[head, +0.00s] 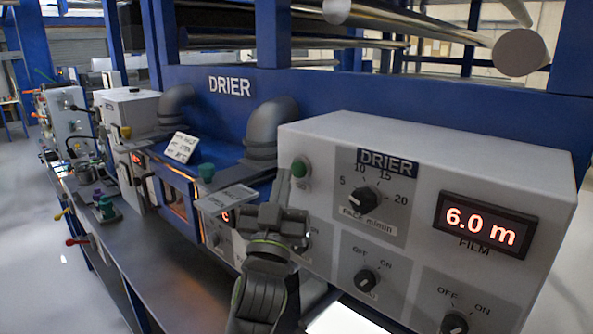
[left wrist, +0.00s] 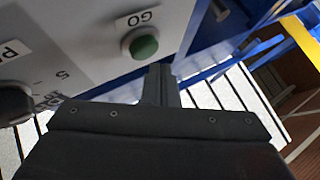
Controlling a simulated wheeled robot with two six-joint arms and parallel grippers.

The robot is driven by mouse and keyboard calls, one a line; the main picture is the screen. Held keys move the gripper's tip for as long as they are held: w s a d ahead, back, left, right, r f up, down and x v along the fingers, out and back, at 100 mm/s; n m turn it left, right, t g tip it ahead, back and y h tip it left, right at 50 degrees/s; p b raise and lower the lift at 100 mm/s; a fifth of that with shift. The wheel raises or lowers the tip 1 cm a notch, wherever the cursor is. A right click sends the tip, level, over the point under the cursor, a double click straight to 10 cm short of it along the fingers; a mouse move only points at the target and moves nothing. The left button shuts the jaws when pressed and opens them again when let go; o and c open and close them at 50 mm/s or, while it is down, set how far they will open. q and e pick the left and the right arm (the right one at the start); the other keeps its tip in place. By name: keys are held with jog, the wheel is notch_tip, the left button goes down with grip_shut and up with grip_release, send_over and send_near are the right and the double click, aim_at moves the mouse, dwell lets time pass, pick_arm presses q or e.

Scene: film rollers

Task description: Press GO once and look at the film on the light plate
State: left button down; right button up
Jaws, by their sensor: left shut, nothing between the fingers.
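The green GO button (head: 299,168) is on the left end of the white DRIER control box (head: 425,160). In the left wrist view the button (left wrist: 145,45) sits beside its upside-down GO label. My left gripper (head: 283,188) is shut and empty, its fingertips just below and left of the button in the head view. In the left wrist view the closed fingertips (left wrist: 158,70) are close to the button; I cannot tell whether they touch it. A bright white surface (head: 340,318), possibly the light plate, is partly cut off at the bottom edge. No film is clearly visible on it.
Metal rollers (head: 430,30) run above.

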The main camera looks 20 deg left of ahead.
pick_arm(q)
jog(key=shift+w, duration=0.1)
jog(key=shift+w+d, duration=0.15)
jog(key=shift+w, duration=0.15)
jog(key=shift+w+d+b, duration=0.15)
jog(key=shift+w+b, duration=0.25)
jog(key=shift+b, duration=0.1)
dwell(0.8)
jog(key=shift+s+a+p, duration=0.3)
jog(key=shift+s+p, duration=0.05)
jog(key=shift+s, duration=0.45)
jog(key=s, duration=0.1)
jog(key=s+a+p, duration=0.1)
jog(key=s, duration=0.2)
jog(key=shift+s+a, duration=0.35)
